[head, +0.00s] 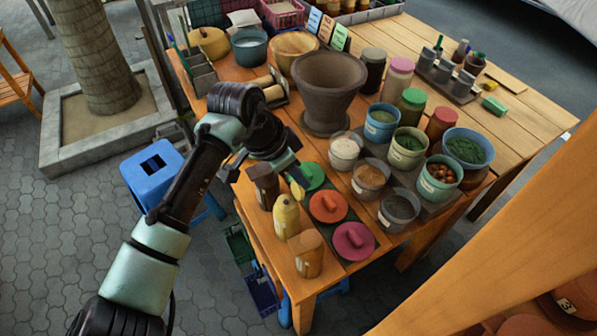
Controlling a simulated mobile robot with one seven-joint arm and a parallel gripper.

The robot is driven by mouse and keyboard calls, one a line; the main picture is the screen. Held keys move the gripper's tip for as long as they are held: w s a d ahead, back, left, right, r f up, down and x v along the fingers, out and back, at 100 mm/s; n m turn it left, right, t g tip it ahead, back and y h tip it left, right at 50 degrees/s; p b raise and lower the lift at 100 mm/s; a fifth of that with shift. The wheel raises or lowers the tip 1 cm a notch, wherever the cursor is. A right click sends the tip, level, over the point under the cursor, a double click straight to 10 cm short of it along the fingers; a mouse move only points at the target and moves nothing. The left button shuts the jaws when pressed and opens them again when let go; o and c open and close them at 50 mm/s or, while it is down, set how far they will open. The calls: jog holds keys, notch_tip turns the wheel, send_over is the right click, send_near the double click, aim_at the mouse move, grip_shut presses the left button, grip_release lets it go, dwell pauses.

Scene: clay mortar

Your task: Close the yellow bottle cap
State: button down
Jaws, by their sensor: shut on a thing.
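The yellow bottle (286,218) stands upright near the front left edge of the wooden table, between a dark brown bottle (264,186) and a tan-brown bottle (307,254). Its narrow neck points up. My gripper (295,181) is just behind and to the right of the bottle's neck, pointing down. It is shut on a small yellow piece that looks like the yellow cap (297,191). The cap is beside the neck, apart from it as far as I can see. The fingers are small and partly hidden by the gripper body.
Green (313,176), orange (329,206) and magenta (354,240) lids lie on a dark strip right of the bottles. Bowls and jars of powders crowd the table (517,114) beyond. A large clay mortar (328,85) stands behind. A blue stool (153,174) is at left.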

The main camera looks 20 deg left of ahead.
jog(key=s+t+h+b, duration=0.1)
jog(key=a+t+h+b, duration=0.1)
jog(key=b, duration=0.1)
jog(key=shift+s+a+f+t, duration=0.15)
jog(key=shift+s+f+t, duration=0.15)
jog(key=shift+s+f, duration=0.05)
jog(key=t+b, duration=0.1)
jog(key=b, duration=0.1)
jog(key=s+a+f+t+h+b, duration=0.1)
jog(key=b, duration=0.1)
jog(key=shift+s+h, duration=0.15)
jog(key=shift+h, duration=0.15)
notch_tip(320, 180, down, 2)
jog(key=s+a+t+h+b, duration=0.2)
jog(key=t+h+b, duration=0.15)
jog(key=b, duration=0.65)
jog(key=t+h+b, duration=0.5)
jog(key=t+b, duration=0.3)
jog(key=b, duration=1.5)
send_near(298, 187)
jog(key=shift+s+r+g, duration=0.1)
jog(key=shift+r+g, duration=0.15)
jog(key=shift+r, duration=0.75)
jog(key=c, duration=0.6)
grip_release()
jog(key=shift+c, duration=0.2)
